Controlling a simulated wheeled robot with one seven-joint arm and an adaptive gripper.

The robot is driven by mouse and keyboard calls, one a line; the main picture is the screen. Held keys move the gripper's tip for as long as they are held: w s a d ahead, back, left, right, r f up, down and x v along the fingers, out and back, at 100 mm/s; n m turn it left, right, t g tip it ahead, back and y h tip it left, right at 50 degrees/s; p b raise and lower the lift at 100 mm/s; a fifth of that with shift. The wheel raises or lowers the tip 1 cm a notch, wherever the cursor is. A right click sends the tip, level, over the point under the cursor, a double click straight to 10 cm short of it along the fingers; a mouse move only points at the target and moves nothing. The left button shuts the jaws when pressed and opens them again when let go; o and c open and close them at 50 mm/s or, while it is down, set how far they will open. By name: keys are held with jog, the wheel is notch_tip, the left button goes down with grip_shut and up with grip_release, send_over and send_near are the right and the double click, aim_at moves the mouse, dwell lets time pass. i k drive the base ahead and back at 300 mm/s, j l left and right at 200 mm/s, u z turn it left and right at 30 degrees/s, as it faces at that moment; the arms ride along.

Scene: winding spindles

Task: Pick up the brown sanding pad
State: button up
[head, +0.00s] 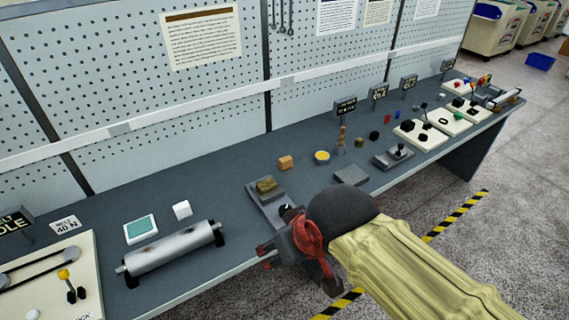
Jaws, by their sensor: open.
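A brown, rough-topped block (268,185), which looks like the brown sanding pad, lies on a grey plate (258,202) on the bench. A smaller orange-brown block (286,162) sits behind it to the right, so which is the pad is not certain. My gripper (297,268) is open at the bench's front edge, in front of and to the right of the plate. It is apart from both blocks, with nothing seen between its fingers. My arm and dark wrist hide part of the bench front.
On the grey bench (225,190), a metal roller (170,252) lies left. A white cube (182,210), a yellow-topped round tin (322,157) and a grey slab (351,175) stand around. A pegboard wall (110,90) rises behind. Striped floor tape (455,215) runs in front.

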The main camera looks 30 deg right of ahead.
aim_at(286, 162)
jog(key=i+l+z, duration=0.4)
jog(key=i+l, duration=0.15)
jog(key=l, duration=0.15)
jog(key=i+l+z, duration=0.4)
jog(key=i+l, duration=0.2)
